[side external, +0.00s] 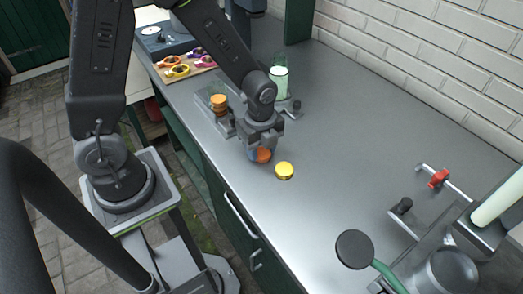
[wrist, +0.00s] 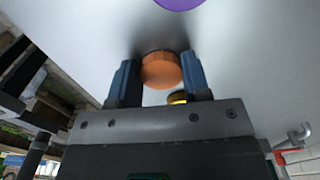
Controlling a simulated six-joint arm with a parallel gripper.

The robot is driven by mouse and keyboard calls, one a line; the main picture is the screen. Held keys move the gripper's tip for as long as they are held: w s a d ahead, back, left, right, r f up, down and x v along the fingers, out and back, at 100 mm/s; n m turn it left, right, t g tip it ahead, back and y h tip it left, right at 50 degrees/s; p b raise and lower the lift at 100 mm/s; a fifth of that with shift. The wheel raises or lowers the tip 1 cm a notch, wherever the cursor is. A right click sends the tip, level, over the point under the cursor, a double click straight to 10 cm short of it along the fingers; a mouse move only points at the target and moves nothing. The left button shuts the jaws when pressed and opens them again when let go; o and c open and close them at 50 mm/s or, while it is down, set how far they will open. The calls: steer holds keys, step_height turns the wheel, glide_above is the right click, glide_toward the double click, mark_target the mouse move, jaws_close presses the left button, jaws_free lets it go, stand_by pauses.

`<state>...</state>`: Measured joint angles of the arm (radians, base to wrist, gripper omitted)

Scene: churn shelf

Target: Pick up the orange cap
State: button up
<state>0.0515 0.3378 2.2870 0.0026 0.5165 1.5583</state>
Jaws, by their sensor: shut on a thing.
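The orange cap (wrist: 161,72) is a short ribbed disc. In the wrist view it sits between the two blue fingers of my gripper (wrist: 162,80), which is shut on it. In the side view the cap (side external: 264,156) shows under my gripper (side external: 261,150), low over the steel worktop. I cannot tell whether it touches the top. The fingers hide part of it. A yellow cap (side external: 284,171) lies just right of my gripper in the side view, and a sliver of yellow (wrist: 178,98) shows behind the orange cap in the wrist view.
An orange-topped piece (side external: 218,102) stands on a metal fixture behind my gripper. A green bottle (side external: 279,80) stands farther back. A board with several coloured rings (side external: 182,67) is at the far left. A red-handled valve (side external: 438,179) is at the right. The middle worktop (side external: 350,140) is clear.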

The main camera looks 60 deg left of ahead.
mark_target(261, 150)
steer(key=shift+r, duration=0.15)
step_height(261, 150, up, 4)
steer(key=shift+a+r, duration=0.1)
steer(key=shift+r, duration=0.05)
steer(key=s+a+r, duration=0.4)
steer(key=a+r, duration=0.3)
steer(key=a, duration=0.4)
step_height(261, 150, up, 16)
steer(key=w+a+n, duration=0.2)
steer(key=w+n, duration=0.7)
steer(key=w, duration=0.1)
steer(key=w+a+n, duration=0.3)
steer(key=w+n, duration=0.6)
steer(key=w, duration=0.1)
steer(key=shift+d+f, duration=0.15)
steer(key=shift+f, duration=2.25)
steer(key=shift+d+f, duration=0.1)
steer(key=shift+f, duration=2.3)
steer(key=shift+f, duration=0.15)
